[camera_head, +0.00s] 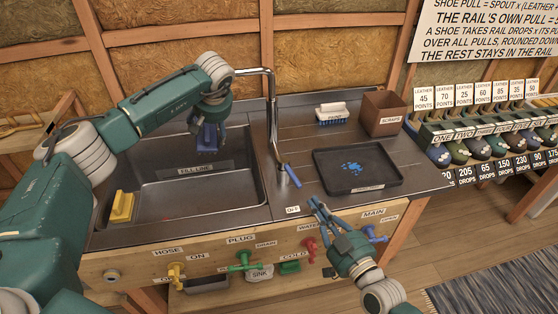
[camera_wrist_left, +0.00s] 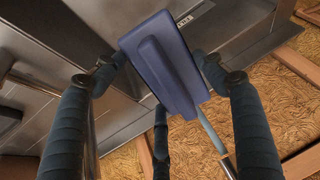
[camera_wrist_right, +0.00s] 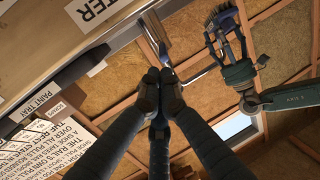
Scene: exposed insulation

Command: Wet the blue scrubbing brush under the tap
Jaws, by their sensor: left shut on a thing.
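My left gripper (camera_head: 210,118) is shut on the blue scrubbing brush (camera_head: 207,137) and holds it above the sink basin (camera_head: 165,195). The brush's blue block also shows between the fingers in the left wrist view (camera_wrist_left: 165,65); its bristles show in the right wrist view (camera_wrist_right: 221,15). The tap (camera_head: 271,90) arches left towards the left gripper, which hides its outlet. A pale blue column (camera_wrist_left: 210,130) runs beside the brush in the left wrist view; I cannot tell if it is water. My right gripper (camera_head: 315,202) is shut and empty at the counter's front edge.
A blue lever (camera_head: 293,176) sits at the tap's base. A yellow block (camera_head: 122,207) stands at the basin's left. A black tray (camera_head: 358,168) with blue paint, a white-handled brush (camera_head: 332,113) and a scraps box (camera_head: 383,113) stand right. Coloured valves, including a red one (camera_head: 310,246), line the front.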

